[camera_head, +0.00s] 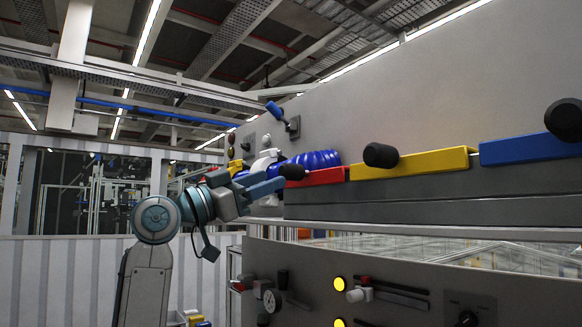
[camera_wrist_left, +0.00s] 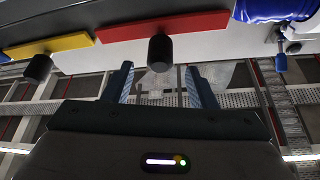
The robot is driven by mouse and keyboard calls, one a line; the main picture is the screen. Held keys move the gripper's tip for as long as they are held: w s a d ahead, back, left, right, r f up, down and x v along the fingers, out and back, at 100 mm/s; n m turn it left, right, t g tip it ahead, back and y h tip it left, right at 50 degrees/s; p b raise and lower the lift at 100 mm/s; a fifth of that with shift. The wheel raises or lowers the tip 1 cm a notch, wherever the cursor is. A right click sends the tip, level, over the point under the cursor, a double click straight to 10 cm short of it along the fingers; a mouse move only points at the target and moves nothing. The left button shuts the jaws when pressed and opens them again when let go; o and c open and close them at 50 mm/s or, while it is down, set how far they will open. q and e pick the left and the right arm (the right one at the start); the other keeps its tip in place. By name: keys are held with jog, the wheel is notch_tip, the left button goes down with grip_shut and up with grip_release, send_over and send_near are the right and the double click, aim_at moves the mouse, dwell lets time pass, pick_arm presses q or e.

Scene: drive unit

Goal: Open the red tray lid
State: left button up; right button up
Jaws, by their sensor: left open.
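The red tray lid (camera_head: 325,176) is at the left end of a row of coloured lids on a grey tray box, and it looks closed. Its black knob (camera_head: 293,172) sticks out toward my left gripper (camera_head: 268,187). In the left wrist view the red lid (camera_wrist_left: 190,25) is at the top, with its knob (camera_wrist_left: 160,54) just beyond and between the fingertips. My left gripper (camera_wrist_left: 157,80) is open and empty there, with a finger on each side. I cannot tell the exact gap to the knob. My right gripper is not in view.
The yellow lid (camera_head: 415,163) and blue lid (camera_head: 520,149), each with a black knob, are to the right. A blue ribbed object (camera_head: 318,158) is behind the red lid. A lower panel (camera_head: 410,285) has yellow lights and a gauge. A blue-handled lever (camera_head: 275,111) is on the wall.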

aim_at(291, 171)
pick_arm(q)
jog(key=p+x, duration=0.2)
jog(key=x, duration=0.4)
jog(key=shift+r, duration=0.1)
jog(key=shift+w+d+p, duration=0.2)
jog(key=shift+d+p, duration=0.15)
grip_shut()
